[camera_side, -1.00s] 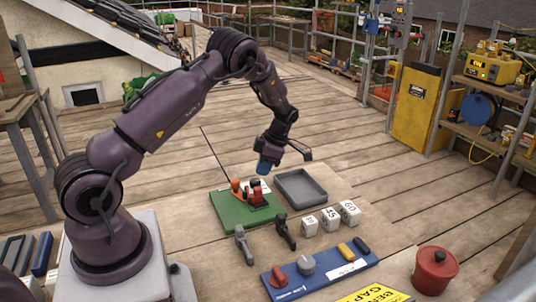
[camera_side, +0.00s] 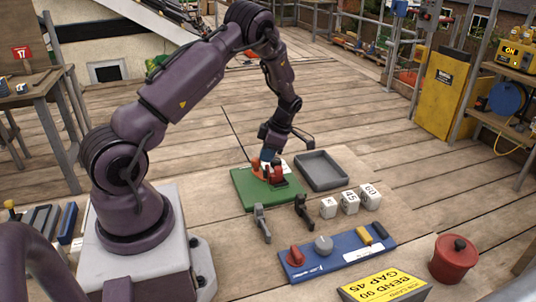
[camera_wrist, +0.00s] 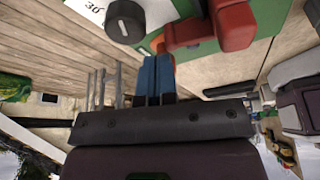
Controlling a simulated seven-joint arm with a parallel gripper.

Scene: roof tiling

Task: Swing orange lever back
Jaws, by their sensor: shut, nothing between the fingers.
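A green board (camera_side: 245,192) on the deck carries a fixture with an orange lever (camera_side: 256,165) and a red block (camera_side: 277,174). My gripper (camera_side: 267,157) is low over this fixture, just right of the orange lever. In the wrist view my blue fingers (camera_wrist: 158,72) are together with nothing between them. Their tips reach the near edge of an orange part (camera_wrist: 187,35), which looks like the lever; I cannot tell whether they touch. The red block (camera_wrist: 235,25) is to the right there, and a dark knob (camera_wrist: 125,20) is to the left.
A grey tray (camera_side: 321,171) lies right of the board. A blue panel (camera_side: 340,256) with knobs, a red pot (camera_side: 454,260) and a yellow sign (camera_side: 385,287) are nearer.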

